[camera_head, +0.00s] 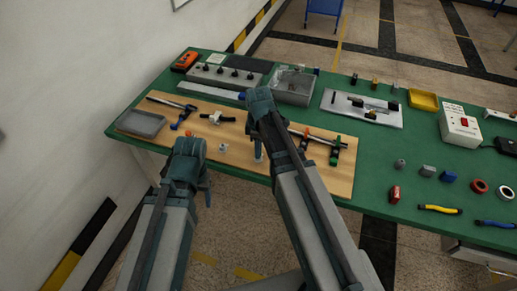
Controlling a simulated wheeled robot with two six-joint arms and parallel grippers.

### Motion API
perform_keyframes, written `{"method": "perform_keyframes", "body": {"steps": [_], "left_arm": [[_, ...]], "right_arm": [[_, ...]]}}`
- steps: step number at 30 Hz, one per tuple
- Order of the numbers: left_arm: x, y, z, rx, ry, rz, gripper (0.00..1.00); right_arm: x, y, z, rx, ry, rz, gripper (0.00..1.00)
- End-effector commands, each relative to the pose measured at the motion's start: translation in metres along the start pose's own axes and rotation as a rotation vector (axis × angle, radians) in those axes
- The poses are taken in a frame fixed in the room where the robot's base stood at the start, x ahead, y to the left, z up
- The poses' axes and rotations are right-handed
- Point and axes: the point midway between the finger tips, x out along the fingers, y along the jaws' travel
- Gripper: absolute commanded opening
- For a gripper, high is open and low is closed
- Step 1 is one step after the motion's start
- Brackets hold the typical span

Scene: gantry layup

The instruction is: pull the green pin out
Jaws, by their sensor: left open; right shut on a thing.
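A green piece (336,151), which looks like the green pin, sits at the right end of a dark rod on the wooden board (225,160). An orange piece (305,138) is on the same assembly, further left. My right gripper (259,152) is over the middle of the board, left of the green piece and apart from it. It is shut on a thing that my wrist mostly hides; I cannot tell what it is. My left gripper (207,190) is open at the board's front edge, mostly hidden behind its own wrist.
A blue-knobbed rod (176,122), a white fitting (215,118) and a grey tray (141,123) lie to the left. A clear-lidded box (293,86) and grey plate (350,106) stand behind. Pliers (440,209) and small parts are at the right of the green table (390,165).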

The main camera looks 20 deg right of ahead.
Motion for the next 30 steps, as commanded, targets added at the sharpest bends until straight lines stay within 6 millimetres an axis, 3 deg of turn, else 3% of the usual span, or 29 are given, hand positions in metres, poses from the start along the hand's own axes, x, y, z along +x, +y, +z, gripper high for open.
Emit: {"method": "perform_keyframes", "body": {"steps": [30], "left_arm": [[-0.017, -0.002, 0.001, 0.0, 0.0, 0.0, 0.62]], "right_arm": [[-0.018, 0.0, 0.0, 0.0, 0.0, 0.0, 0.0]]}}
